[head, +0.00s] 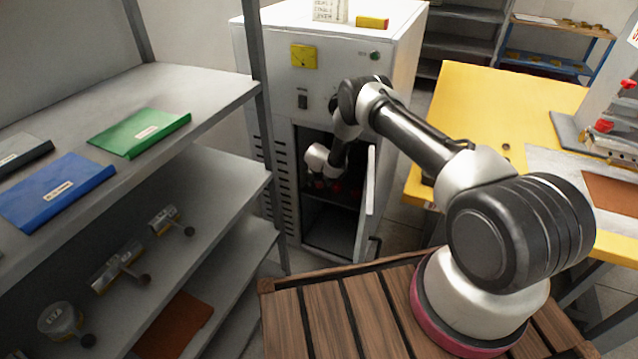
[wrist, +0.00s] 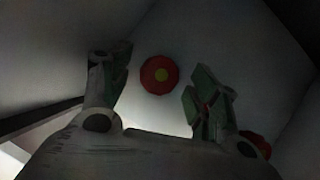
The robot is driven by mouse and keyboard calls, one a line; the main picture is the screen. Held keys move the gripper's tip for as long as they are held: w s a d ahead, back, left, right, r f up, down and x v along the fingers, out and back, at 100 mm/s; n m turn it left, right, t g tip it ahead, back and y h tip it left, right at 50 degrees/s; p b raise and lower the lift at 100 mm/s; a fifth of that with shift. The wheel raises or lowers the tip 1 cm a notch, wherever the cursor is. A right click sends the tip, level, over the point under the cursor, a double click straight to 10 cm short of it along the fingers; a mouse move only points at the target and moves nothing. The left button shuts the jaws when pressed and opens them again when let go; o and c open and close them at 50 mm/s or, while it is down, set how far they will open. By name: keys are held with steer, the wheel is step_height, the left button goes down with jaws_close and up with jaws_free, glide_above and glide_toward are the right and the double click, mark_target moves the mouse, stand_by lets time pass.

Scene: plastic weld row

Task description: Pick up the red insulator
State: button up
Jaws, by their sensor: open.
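A second red object (wrist: 258,143) is at the lower right, partly hidden behind my right finger. My gripper (wrist: 155,88) is open, with empty space between its fingers. The insulator looks apart from both fingers; its exact distance is hard to tell in the dim light. In the head view my arm reaches into the open grey cabinet (head: 278,75), where small dark red shapes show faintly below my wrist.
The cabinet door (head: 368,200) stands open to the right of the opening. A grey shelf rack (head: 215,85) with binders and metal parts is at the left. A yellow table (head: 490,100) is at the right. A wooden slatted surface (head: 330,315) lies in front.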

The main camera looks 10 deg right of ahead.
steer(key=shift+w+f, duration=0.15)
steer(key=shift+f, duration=0.1)
steer(key=c, duration=1.1)
steer(key=shift+r, duration=0.1)
